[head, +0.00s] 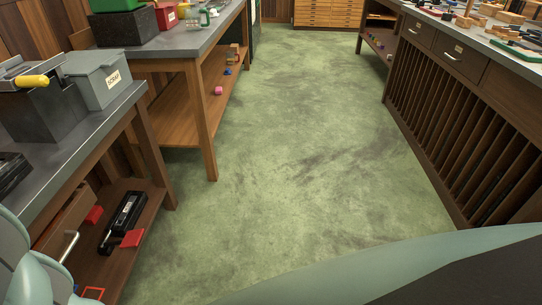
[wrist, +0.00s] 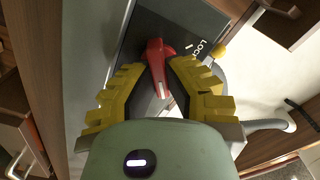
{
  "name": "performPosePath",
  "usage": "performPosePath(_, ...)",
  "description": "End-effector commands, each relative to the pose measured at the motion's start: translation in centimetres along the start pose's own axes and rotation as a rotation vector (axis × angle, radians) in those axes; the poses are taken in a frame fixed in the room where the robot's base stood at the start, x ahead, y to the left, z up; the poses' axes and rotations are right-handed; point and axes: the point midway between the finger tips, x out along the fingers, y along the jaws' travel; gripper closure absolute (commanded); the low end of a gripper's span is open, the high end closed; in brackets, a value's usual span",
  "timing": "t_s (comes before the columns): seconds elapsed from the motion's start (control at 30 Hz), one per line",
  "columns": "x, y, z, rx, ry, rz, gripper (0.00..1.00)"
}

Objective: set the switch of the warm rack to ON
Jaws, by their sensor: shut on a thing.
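In the wrist view a red lever (wrist: 156,55) sticks out from a dark panel (wrist: 180,22) with white lettering that is only partly readable. My gripper (wrist: 160,78) has its yellow ridged fingers on either side of the lever and is shut on it. The fingers hide part of the panel. An ON mark cannot be made out. The head view does not show the gripper, the lever or anything I can name as the warm rack.
In the wrist view a pale curved pipe (wrist: 270,124) lies right of the fingers. In the head view a grey bench (head: 75,130) with a grey box (head: 98,82) stands at left and a slotted cabinet (head: 455,125) at right. The green floor (head: 290,160) between is clear.

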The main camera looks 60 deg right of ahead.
Motion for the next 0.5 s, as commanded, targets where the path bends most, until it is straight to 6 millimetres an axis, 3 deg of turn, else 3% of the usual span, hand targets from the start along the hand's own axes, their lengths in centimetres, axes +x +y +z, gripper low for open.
performPosePath(0.37, 0.00, 0.31, 0.05, 0.022, -0.003, 0.006, 1.00)
performPosePath(0.4, -0.01, 0.31, 0.05, 0.022, -0.003, 0.006, 0.84)
performPosePath(0.5, 0.00, 0.28, 0.02, 0.022, -0.002, 0.005, 0.74)
